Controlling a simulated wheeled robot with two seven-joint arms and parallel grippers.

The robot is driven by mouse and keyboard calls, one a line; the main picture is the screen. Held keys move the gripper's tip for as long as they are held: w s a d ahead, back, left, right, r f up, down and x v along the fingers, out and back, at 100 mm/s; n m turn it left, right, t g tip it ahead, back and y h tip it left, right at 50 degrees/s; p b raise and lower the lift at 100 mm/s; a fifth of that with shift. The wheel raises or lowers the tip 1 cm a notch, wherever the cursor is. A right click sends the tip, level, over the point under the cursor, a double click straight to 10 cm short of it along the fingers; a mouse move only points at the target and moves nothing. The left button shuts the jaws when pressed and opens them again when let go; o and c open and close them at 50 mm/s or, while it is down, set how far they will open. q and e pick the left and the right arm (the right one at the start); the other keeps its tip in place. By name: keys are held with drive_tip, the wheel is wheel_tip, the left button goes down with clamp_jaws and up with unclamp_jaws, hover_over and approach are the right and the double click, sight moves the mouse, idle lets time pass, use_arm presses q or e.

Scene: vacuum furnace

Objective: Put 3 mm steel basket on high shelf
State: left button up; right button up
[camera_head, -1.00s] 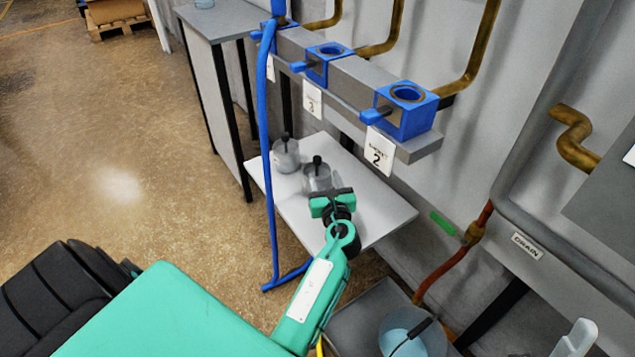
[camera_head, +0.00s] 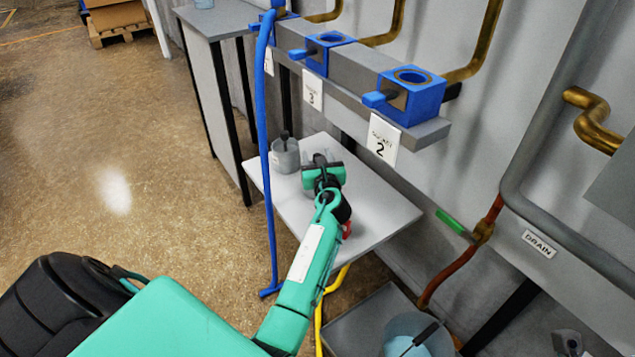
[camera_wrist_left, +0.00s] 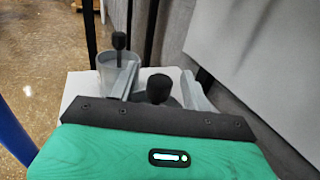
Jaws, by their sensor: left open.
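A grey basket (camera_head: 284,157) with an upright black handle stands on the white shelf (camera_head: 385,208); it also shows in the left wrist view (camera_wrist_left: 112,68). My left gripper (camera_head: 321,163) is above this shelf, beside that basket and over a second basket, which it hides in the head view. In the left wrist view my open left fingers (camera_wrist_left: 158,84) flank the second basket's black knob (camera_wrist_left: 160,88), and they do not appear closed on it. I cannot read which basket is the 3 mm steel one. My right gripper is not clearly seen.
Blue socket blocks (camera_head: 410,96) sit on a grey rail above the shelf, with a "2" label (camera_head: 382,139). A taller grey table (camera_head: 215,20) stands behind. A bucket (camera_head: 412,335) is on a lower grey surface.

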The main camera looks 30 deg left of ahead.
use_arm(q)
clamp_jaws()
drive_tip(key=shift+r, duration=0.15)
